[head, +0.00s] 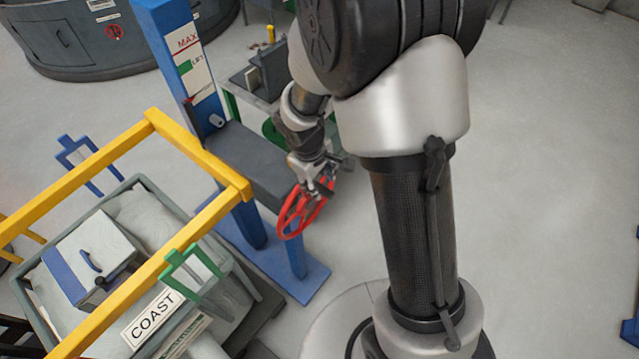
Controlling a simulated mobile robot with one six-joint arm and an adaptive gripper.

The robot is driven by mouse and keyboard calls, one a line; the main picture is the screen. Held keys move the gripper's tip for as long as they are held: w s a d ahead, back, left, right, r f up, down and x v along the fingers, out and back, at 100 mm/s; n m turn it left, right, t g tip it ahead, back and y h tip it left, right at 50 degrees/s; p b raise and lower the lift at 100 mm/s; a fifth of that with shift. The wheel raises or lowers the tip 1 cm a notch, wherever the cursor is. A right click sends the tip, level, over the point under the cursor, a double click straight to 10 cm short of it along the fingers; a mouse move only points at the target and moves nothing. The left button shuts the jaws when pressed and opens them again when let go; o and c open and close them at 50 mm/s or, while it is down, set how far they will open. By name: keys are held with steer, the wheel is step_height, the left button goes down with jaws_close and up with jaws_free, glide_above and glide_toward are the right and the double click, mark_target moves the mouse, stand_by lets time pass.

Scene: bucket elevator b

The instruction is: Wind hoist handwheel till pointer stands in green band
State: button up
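The red handwheel (290,214) is on the right end of a dark grey housing, on the blue hoist stand (165,45). My gripper (318,189) is at the upper right of the wheel, overlapping its rim in the head view. The fingers are small and partly merged with the wheel, so I cannot tell whether they are closed on it. A white scale plate (203,88) on the blue post carries the words MAX and LIFT. A green band (186,68) lies between them at its left edge.
A yellow frame (200,160) stands over a grey bin (135,185) at the left, with a green bracket (190,270) and a COAST sign (153,317). A small bench (235,95) with dark items is behind the hoist.

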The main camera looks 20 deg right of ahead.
mark_target(320, 187)
steer(key=shift+w+d+f, duration=0.15)
steer(key=shift+f, duration=0.7)
steer(key=shift+w+d+f, duration=0.1)
steer(key=shift+w+f, duration=0.05)
steer(key=shift+f, duration=0.65)
steer(key=shift+c, duration=0.6)
jaws_close()
